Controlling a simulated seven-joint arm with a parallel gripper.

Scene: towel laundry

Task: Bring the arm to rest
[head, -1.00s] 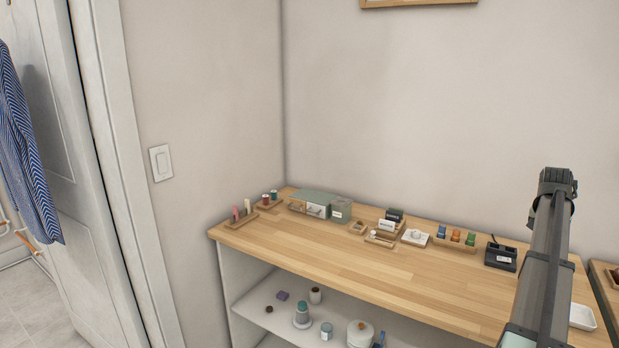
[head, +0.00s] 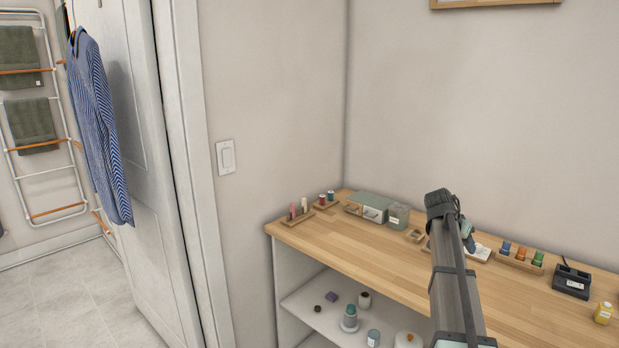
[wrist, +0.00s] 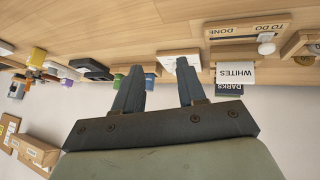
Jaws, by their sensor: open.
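My arm (head: 453,268) rises in front of the wooden worktop at the lower right of the head view. Its end hides part of the items on the worktop, and the fingers cannot be made out there. In the wrist view my gripper (wrist: 160,88) shows two dark fingers set apart with nothing between them. The picture there is upside down, with the worktop (wrist: 130,25) along the top. Beyond the fingertips are a white card, a holder with coloured spools and a black device.
Small wooden trays, a grey-green box (head: 368,206) and a spool holder (head: 520,259) line the back of the worktop (head: 350,240). A black device (head: 571,282) stands at right. A door (head: 150,170) with a blue striped shirt (head: 98,130) and a towel rack are at left.

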